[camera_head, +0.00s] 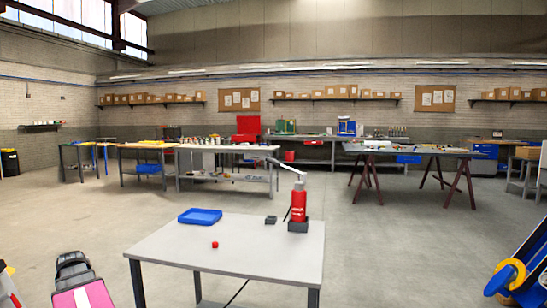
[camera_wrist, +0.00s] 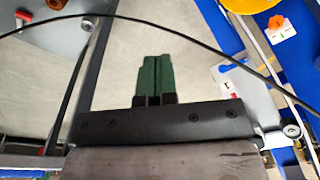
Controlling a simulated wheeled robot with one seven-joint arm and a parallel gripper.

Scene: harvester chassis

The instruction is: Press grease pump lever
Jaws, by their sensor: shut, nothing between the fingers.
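The grease pump (camera_head: 298,205) is a red upright cylinder in a dark base near the back right of the grey table (camera_head: 235,250). Its pale lever (camera_head: 289,166) sticks out from the top, up and to the left. In the wrist view my gripper (camera_wrist: 157,58) has its two green fingers together, with nothing between them. The pump and lever do not show clearly in the wrist view, and I cannot make out my gripper in the head view. My gripper is apart from the pump.
Blue machinery with a yellow ring (camera_head: 508,276) stands at lower right. The wrist view shows a thin black cable (camera_wrist: 215,28) crossing. Floor around the table is open.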

